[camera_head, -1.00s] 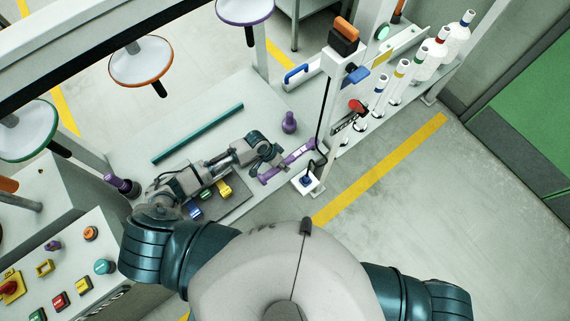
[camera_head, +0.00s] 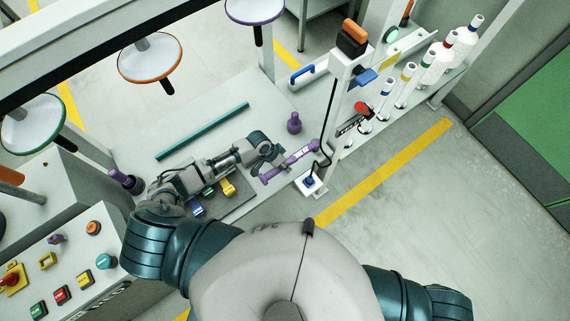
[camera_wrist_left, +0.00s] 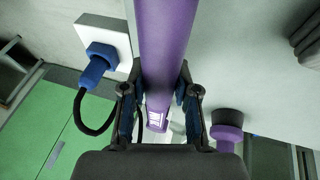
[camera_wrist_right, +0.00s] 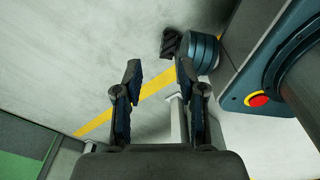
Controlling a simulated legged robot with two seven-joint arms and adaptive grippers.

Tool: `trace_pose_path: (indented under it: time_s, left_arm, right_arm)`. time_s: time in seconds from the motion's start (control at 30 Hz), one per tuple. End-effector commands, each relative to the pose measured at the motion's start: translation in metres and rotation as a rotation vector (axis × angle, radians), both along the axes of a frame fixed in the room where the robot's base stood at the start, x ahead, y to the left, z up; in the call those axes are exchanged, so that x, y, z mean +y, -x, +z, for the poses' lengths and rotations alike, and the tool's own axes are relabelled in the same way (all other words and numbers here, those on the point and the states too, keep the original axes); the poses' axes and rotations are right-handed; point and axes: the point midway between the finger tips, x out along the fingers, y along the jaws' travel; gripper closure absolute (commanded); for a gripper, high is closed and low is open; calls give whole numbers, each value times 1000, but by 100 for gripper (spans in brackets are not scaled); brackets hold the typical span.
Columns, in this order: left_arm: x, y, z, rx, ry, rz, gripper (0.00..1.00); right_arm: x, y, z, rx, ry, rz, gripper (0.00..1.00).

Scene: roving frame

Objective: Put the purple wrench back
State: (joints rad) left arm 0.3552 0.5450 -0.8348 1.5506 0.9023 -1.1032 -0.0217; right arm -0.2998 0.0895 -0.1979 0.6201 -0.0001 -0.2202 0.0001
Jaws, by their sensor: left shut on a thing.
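The purple wrench (camera_head: 299,157) is in my left gripper (camera_head: 277,162) above the right end of the grey worktop. In the left wrist view the purple handle (camera_wrist_left: 166,45) runs up between the two fingers of the left gripper (camera_wrist_left: 160,105), which are shut on it. A small white label shows at the handle's lower end there. My right gripper (camera_wrist_right: 155,95) is open and empty in the right wrist view, over bare floor with a yellow line. It does not show in the head view.
A purple knob-shaped piece (camera_head: 293,122) stands on the worktop (camera_head: 215,130) behind the wrench. A white post (camera_head: 340,110) with a black cable and a blue plug (camera_head: 309,181) is right of it. A teal bar (camera_head: 203,131) lies at the back. Bottles (camera_head: 440,60) stand far right.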

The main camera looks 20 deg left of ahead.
Motion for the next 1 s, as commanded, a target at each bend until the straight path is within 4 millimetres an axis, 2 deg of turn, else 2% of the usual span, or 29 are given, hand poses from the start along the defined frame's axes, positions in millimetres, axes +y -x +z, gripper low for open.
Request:
trace_pose_path:
  time_s: [0.37,0.73,0.77,0.83,0.87,1.0]
  left_arm:
    - [-2,0,-9,-2,1,-1,100]
    - [-1,-1,-11,-3,2,-1,100]
    - [-1,-1,-11,-3,2,-1,66]
    - [-1,-1,-11,-3,2,-1,48]
    - [-1,0,-11,-2,1,-1,41]
    - [-1,0,-11,-2,1,0,41]
  right_arm:
    - [17,1,-6,1,-20,-3,60]
    - [9,1,-7,1,-10,0,60]
    - [8,1,-7,1,-10,0,60]
    - [7,1,-7,1,-9,1,60]
    - [7,1,-7,1,-8,1,60]
    - [7,1,-7,1,-8,1,60]
